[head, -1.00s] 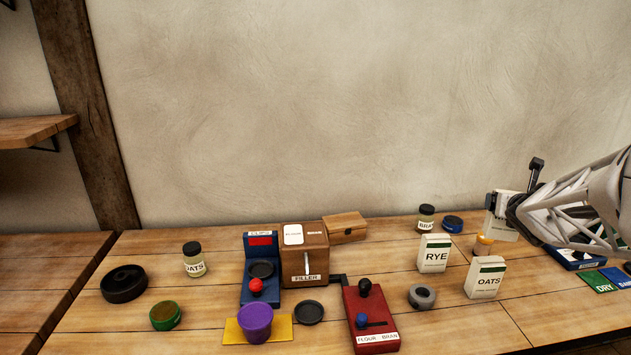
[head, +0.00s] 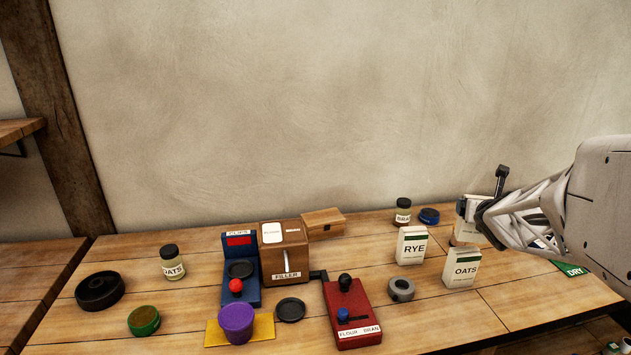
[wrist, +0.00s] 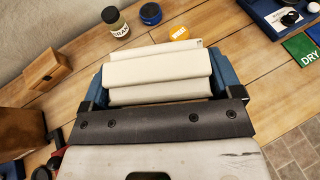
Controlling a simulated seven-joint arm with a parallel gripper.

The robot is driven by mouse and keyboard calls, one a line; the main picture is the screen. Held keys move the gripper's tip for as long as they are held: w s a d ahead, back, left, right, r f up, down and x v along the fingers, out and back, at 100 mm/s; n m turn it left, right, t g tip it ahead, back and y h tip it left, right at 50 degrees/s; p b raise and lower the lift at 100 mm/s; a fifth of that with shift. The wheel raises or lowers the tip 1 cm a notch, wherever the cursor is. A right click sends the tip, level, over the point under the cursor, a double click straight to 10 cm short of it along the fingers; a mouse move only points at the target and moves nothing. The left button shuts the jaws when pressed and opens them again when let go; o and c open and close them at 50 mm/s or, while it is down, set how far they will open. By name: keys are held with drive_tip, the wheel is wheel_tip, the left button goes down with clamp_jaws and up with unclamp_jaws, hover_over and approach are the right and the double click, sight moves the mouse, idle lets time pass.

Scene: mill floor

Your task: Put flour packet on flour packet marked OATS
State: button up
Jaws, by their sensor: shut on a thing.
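My gripper (head: 478,214) is at the right of the table in the head view, shut on a white flour packet (head: 466,212). In the wrist view the held packet (wrist: 158,78) lies between the two blue fingers; its marking is hidden. The flour packet marked OATS (head: 461,268) stands upright on the table, in front of and slightly left of the held packet in the head view. The packet marked RYE (head: 411,246) stands upright to the left. The held packet appears above the table; whether it touches anything cannot be told.
A BRAN jar (head: 403,212) and a blue lid (head: 429,216) stand behind the packets. A grey ring (head: 401,290) lies left of OATS. A red FLOUR/BRAN box (head: 351,312) and the FILLER (head: 285,252) stand further left. A green DRY mat (head: 573,269) lies at right.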

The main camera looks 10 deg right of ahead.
drive_tip(key=shift+f, duration=1.95)
drive_tip(key=shift+f, duration=0.15)
drive_tip(key=o, duration=1)
drive_tip(key=shift+v, duration=1.15)
drive_tip(key=shift+s+a+r, duration=0.1)
drive_tip(key=shift+s+r, duration=0.05)
drive_tip(key=shift+r, duration=1.7)
drive_tip(key=shift+s+a+r, duration=0.1)
drive_tip(key=shift+s+r, duration=0.05)
drive_tip(key=shift+r, duration=1.7)
